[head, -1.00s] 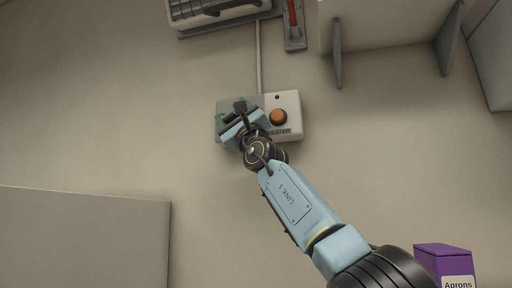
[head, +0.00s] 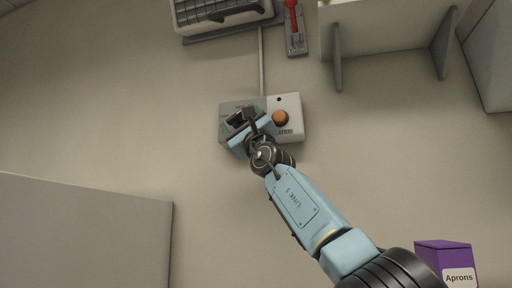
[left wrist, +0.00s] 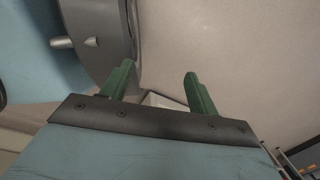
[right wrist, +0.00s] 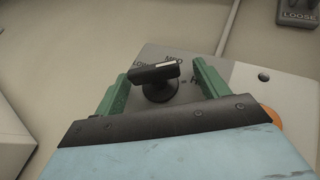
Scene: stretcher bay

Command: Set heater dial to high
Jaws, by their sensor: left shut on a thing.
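The heater control box (head: 292,104) is a pale grey box on the wall in the head view, with an orange round button (head: 280,118) on its right part. Its black dial (right wrist: 155,74) has a bar handle with a white mark. Printing around it seems to read LOW, MED and a partly hidden H word. My right gripper (right wrist: 161,70) is open, its green fingers on either side of the dial with gaps visible.
A heater-like unit (head: 222,12) and a red lever (head: 292,18) are on the wall above. A bracketed shelf (head: 385,40) is at upper right. A purple Aprons box (head: 443,258) stands at lower right. A pale panel (head: 80,235) fills lower left.

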